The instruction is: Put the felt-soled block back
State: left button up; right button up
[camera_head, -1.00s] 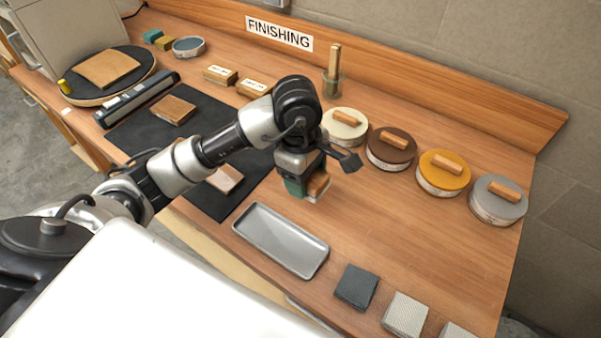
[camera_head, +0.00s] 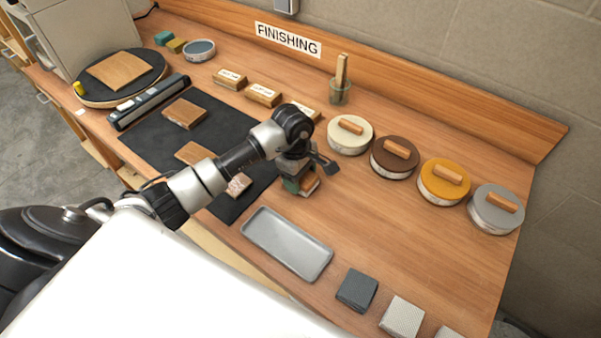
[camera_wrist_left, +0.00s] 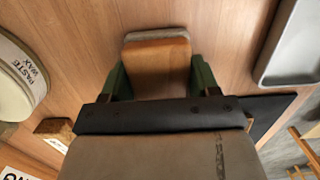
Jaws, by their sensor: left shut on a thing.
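My left gripper (camera_head: 298,185) is shut on the felt-soled block (camera_head: 310,184), an orange-brown wooden block with a grey layer along one edge. In the left wrist view the block (camera_wrist_left: 160,68) sits between the two green fingers, with the grey edge at its far end. The gripper points down over bare wood, between the black mat's right edge and the cream-lidded tin. I cannot tell whether the block touches the bench. My right gripper is not in view.
Labelled blocks (camera_head: 263,95) stand in a row behind, one partly hidden by my wrist. Round tins (camera_head: 350,135) stand to the right. A grey tray (camera_head: 287,243) lies in front. The black mat (camera_head: 160,145) carries wooden pieces.

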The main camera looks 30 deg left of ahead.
pick_arm(q)
jog(key=shift+f, duration=0.2)
jog(key=o, duration=0.8)
jog(key=shift+o, duration=0.2)
jog(key=shift+r, duration=0.15)
jog(key=shift+r, duration=0.2)
jog(key=r+b, duration=0.1)
jog(key=r, duration=0.2)
jog(key=a+r+b, duration=0.1)
jog(key=r, duration=0.3)
jog(key=r+b, duration=0.1)
jog(key=r, duration=0.2)
jog(key=shift+w+a+r, duration=0.15)
jog(key=shift+a+r, duration=0.1)
jog(key=shift+r, duration=0.6)
